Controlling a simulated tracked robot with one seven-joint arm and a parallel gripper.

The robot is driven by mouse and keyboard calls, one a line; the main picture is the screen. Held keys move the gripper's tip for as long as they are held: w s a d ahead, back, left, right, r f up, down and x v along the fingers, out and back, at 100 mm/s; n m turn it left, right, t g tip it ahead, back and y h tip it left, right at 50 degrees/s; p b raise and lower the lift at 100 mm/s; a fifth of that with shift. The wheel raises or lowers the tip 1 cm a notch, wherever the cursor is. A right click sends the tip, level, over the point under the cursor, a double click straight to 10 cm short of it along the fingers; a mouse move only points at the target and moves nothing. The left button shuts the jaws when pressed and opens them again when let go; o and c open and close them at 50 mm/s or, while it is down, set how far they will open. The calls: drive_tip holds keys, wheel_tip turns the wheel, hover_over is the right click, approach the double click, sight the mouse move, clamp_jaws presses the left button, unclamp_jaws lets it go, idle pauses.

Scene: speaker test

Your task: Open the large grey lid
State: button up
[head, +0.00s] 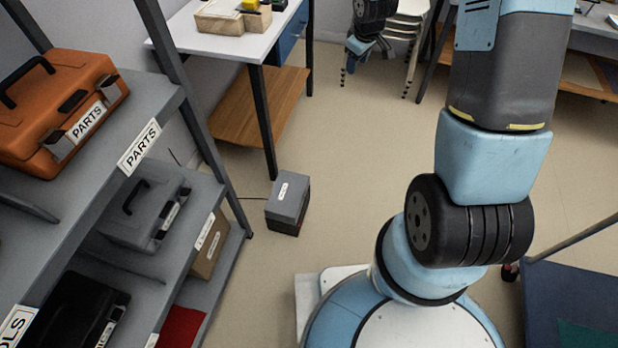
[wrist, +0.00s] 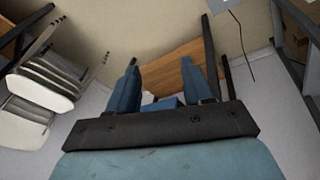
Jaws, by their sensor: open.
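A box with a grey lid (head: 290,193) and a white label stands on the floor by the shelf. Its lid looks closed, over a darker lower part. A grey case (head: 143,212) with a handle, also closed, lies on the middle shelf. I cannot tell for certain which lid is meant. My gripper (head: 368,46) is up at the top of the head view, well away from both. In the wrist view its two blue fingers (wrist: 160,64) are apart, with nothing seen held between them.
A shelf rack (head: 172,98) on the left holds an orange case (head: 62,112). A white table (head: 222,45) with a wooden lower shelf (head: 258,116) is behind the box. White chairs (head: 405,28) stand near my gripper. The floor (head: 350,160) right of the box is clear.

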wheel_tip(320, 180, down, 13)
drive_tip(key=w+a+n, duration=0.2)
drive_tip(key=n+g+y, duration=0.2)
drive_tip(key=n+y, duration=0.1)
drive_tip(key=y, duration=0.1)
approach(306, 196)
drive_tip(key=x, duration=0.8)
drive_tip(key=shift+w+f, duration=0.15)
drive_tip(key=shift+c, duration=0.3)
clamp_jaws()
